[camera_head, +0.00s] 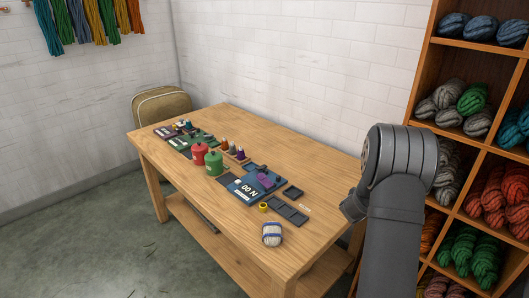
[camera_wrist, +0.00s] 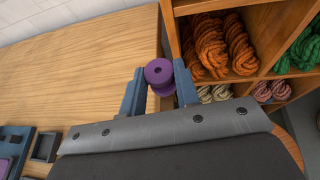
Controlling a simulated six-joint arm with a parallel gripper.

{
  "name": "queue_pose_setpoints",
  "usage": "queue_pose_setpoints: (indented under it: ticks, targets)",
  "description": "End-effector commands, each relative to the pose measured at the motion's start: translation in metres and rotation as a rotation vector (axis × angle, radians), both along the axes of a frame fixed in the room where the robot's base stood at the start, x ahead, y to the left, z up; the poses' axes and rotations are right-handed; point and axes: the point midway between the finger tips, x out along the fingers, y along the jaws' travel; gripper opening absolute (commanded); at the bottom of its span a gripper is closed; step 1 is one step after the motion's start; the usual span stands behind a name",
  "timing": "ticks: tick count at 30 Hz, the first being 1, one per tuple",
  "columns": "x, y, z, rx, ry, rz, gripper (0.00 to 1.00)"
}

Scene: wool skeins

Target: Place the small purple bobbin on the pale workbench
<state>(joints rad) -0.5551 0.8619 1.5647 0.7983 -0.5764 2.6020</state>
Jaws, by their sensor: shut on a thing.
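The small purple bobbin (camera_wrist: 159,76) is between the two blue-grey fingers of my gripper (camera_wrist: 158,88) in the wrist view. My gripper is shut on it. In that view the bobbin overlaps the right edge of the pale wooden workbench (camera_wrist: 75,75); I cannot tell its height above the top. In the head view the workbench (camera_head: 318,185) stands against the white wall. My arm is at its right end there, and the bobbin and fingertips are hidden.
A blue-and-white skein (camera_head: 272,234), a yellow bobbin (camera_head: 263,208), dark trays (camera_head: 289,214), a green jar (camera_head: 214,163) and a red jar (camera_head: 199,153) stand on the bench. A wool shelf (camera_head: 425,85) is at the right. The bench's back right is bare.

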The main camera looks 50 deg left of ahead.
Motion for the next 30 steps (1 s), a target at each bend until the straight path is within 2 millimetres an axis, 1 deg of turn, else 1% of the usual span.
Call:
queue_pose_setpoints:
  ticks: [1, 2, 3, 5, 6, 8, 9, 11, 12, 14, 15, 18, 21, 24, 27, 30]
  targets:
    - [-0.016, 0.027, 0.001, 0.000, 0.000, 0.035, 0.07]
    - [-0.024, 0.040, 0.001, 0.000, 0.000, 0.051, 0.07]
    - [-0.036, 0.057, 0.002, 0.001, 0.000, 0.072, 0.07]
    - [-0.055, 0.082, 0.002, 0.001, 0.000, 0.106, 0.07]
    - [-0.068, 0.098, 0.003, 0.000, 0.001, 0.127, 0.07]
    - [-0.089, 0.121, 0.003, 0.000, 0.001, 0.161, 0.07]
    - [-0.103, 0.136, 0.003, 0.000, 0.001, 0.183, 0.07]
    - [-0.125, 0.158, 0.004, 0.001, 0.000, 0.215, 0.07]
    - [-0.140, 0.171, 0.005, 0.001, -0.001, 0.237, 0.07]
    - [-0.163, 0.191, 0.005, 0.000, 0.000, 0.271, 0.07]
    - [-0.178, 0.202, 0.006, 0.000, 0.001, 0.290, 0.07]
    - [-0.211, 0.226, 0.006, 0.000, 0.000, 0.334, 0.07]
    - [-0.237, 0.242, 0.006, 0.001, 0.001, 0.367, 0.07]
    - [-0.255, 0.252, 0.006, 0.001, 0.000, 0.390, 0.07]
    - [-0.265, 0.259, 0.005, 0.000, 0.000, 0.401, 0.07]
    - [-0.273, 0.269, -0.001, -0.001, 0.000, 0.405, 0.07]
